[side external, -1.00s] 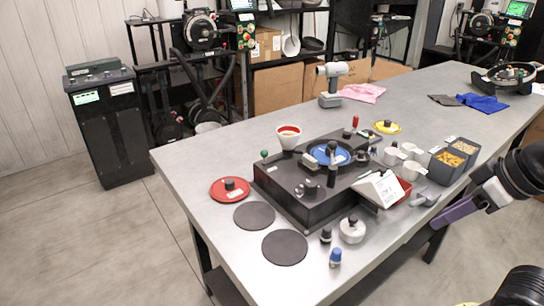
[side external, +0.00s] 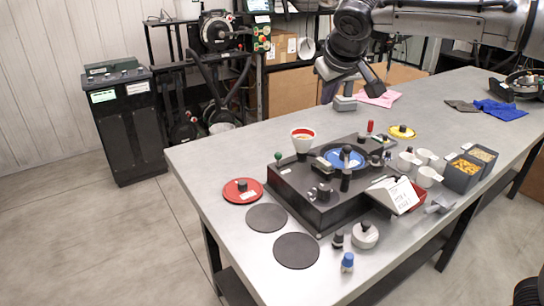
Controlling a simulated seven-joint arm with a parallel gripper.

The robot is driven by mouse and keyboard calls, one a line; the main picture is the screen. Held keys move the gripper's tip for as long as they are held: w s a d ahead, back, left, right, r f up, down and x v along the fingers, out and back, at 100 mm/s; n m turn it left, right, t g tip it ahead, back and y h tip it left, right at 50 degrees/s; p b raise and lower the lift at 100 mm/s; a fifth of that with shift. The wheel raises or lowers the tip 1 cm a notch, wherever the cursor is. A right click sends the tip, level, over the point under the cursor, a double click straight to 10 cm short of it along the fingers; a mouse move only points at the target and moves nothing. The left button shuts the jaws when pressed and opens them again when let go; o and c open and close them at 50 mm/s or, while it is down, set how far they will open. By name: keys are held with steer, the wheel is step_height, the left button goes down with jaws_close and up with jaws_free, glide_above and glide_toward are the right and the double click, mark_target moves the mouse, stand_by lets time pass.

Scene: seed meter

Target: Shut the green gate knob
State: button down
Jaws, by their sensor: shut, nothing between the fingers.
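The green gate knob (side external: 278,157) is a small green ball at the back left edge of the black seed meter (side external: 310,205), next to the white funnel cup with a red inside (side external: 303,138). The meter carries a blue disc (side external: 343,160) with a dark knob. My gripper (side external: 374,82) hangs at the upper middle of the view, above the far part of the table and well apart from the green knob. It is shut and empty.
A red disc (side external: 242,191) and two dark round pads (side external: 296,251) lie left and front of the meter. A white sign (side external: 398,194), cups (side external: 428,177) and bins of seed (side external: 463,175) stand to the right. The table's back left is clear.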

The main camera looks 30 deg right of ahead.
steer(key=w+a+f+n, duration=0.3)
steer(key=w+a+f, duration=0.5)
steer(key=a+f, duration=0.5)
glide_above(282, 172)
steer(key=a, duration=0.3)
step_height(282, 172, down, 7)
steer(key=shift+g, duration=0.3)
steer(key=shift+a+f, duration=0.1)
steer(key=shift+a, duration=0.05)
steer(key=shift+d, duration=1.65)
